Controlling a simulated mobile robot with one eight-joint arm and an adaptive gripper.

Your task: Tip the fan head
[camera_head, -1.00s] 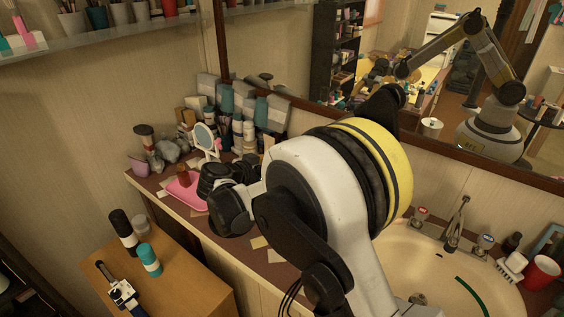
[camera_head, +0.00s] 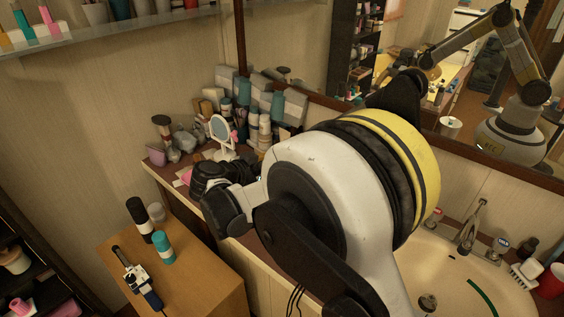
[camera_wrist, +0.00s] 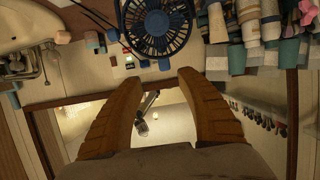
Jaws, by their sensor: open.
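A small fan with a dark blue round cage (camera_wrist: 157,24) shows in the wrist view at the top middle, cut off by the frame edge. My gripper (camera_wrist: 158,80) is open and empty. Its two brown fingers stand wide apart, with the fan beyond their tips. No contact with the fan shows. In the head view I cannot make out the fan; my arm covers much of the counter. My dark wrist hangs over the counter's left part there.
Bottles and boxes (camera_head: 262,105) crowd the counter's back corner, beside a small round white mirror (camera_head: 220,129). The sink (camera_head: 450,285) lies at right. A wall mirror (camera_head: 462,112) stands behind. A wooden cabinet (camera_head: 192,275) at left holds bottles.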

